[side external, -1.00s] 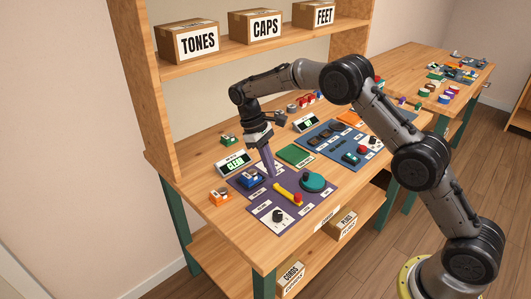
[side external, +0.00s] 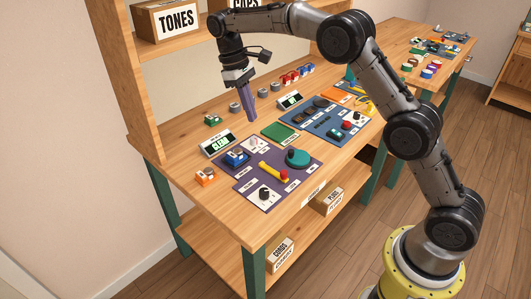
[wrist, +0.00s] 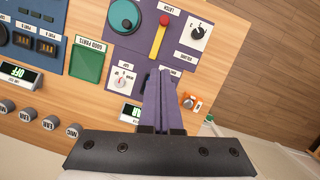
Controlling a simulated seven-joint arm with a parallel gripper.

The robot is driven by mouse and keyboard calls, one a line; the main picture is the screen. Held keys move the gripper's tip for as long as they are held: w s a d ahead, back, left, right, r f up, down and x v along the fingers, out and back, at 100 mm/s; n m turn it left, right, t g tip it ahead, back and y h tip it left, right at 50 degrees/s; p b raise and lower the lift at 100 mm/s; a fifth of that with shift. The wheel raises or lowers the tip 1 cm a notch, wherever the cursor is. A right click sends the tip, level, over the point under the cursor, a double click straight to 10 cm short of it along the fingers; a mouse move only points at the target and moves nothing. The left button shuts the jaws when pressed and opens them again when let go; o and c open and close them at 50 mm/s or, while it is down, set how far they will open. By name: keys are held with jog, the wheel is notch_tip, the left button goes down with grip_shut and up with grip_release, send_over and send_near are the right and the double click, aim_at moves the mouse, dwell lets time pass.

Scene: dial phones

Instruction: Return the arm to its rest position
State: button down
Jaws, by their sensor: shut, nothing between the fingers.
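My gripper (side external: 251,118) hangs above the workbench with its purple fingers pointing down, shut and empty. In the wrist view the fingers (wrist: 158,72) are together over the purple panel (wrist: 187,55). In the side view the purple panel (side external: 303,187) lies below and to the right of the gripper. The fingers are clear of the panel.
A small display (side external: 217,143) stands behind the panel. A green pad (side external: 277,133) and a blue panel (side external: 327,129) lie to the right. A box labelled TONES (side external: 169,19) sits on the shelf above. An orange block (side external: 205,177) is near the left edge.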

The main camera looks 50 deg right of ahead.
jog(key=s+d+r+t, duration=0.1)
jog(key=s+r+t, duration=0.3)
jog(key=s+r, duration=1.3)
jog(key=s+f+m+t, duration=0.1)
jog(key=s+f+t, duration=0.15)
jog(key=s, duration=0.85)
jog(key=s+f+m+t+y, duration=0.1)
jog(key=s+f+t, duration=0.1)
jog(key=s+f, duration=0.4)
jog(key=shift+f+m, duration=0.4)
jog(key=shift+f, duration=0.8)
